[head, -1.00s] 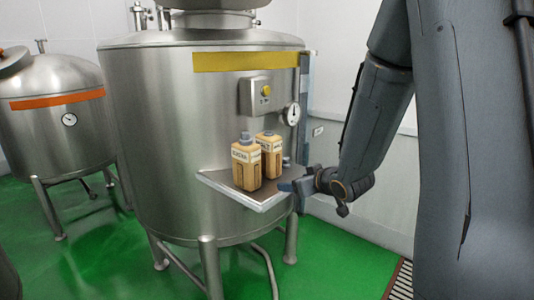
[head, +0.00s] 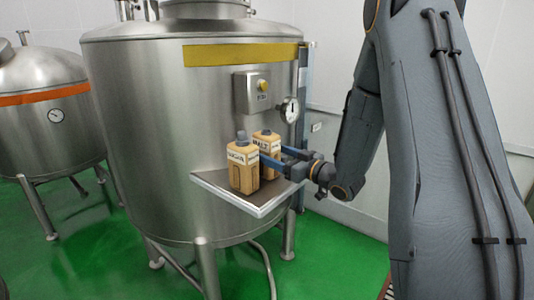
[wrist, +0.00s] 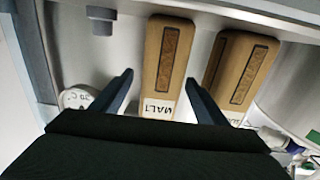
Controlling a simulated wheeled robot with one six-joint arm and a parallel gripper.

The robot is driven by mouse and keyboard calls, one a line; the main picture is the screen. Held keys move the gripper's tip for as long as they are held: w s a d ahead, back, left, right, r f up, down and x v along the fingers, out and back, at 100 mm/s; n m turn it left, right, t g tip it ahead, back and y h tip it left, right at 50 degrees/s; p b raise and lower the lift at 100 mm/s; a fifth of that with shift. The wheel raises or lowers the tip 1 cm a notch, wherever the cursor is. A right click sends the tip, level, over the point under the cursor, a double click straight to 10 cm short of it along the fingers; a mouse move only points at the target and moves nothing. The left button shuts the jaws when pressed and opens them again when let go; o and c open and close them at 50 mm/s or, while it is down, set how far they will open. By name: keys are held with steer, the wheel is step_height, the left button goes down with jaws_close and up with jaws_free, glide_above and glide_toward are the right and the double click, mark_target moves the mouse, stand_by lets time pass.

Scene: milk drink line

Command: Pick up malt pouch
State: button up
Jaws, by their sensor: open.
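The malt pouch (head: 267,142) is a tan, bottle-shaped pack with a grey cap and a white MALT label. It stands upright on a metal shelf (head: 258,211) at the tank, behind and right of the similar sugar pouch (head: 242,179). My gripper (head: 275,157) is open at the right side of the shelf, its fingers reaching in beside the pouches. In the wrist view the malt pouch (wrist: 168,52) lies in line with the gap between the fingers of my gripper (wrist: 159,78), and its label shows upside down. I cannot tell whether either finger touches it.
The sugar pouch (wrist: 240,65) is close to the right finger in the wrist view. The large steel tank (head: 150,120) stands right behind the shelf, with a control box (head: 252,92) and a dial gauge (head: 289,110) above. Another tank (head: 40,110) stands at left.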

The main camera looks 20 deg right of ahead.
steer(key=p+x, duration=0.1)
steer(key=x, duration=0.2)
steer(key=shift+a, duration=0.15)
steer(key=c, duration=1.6)
steer(key=shift+r, duration=0.2)
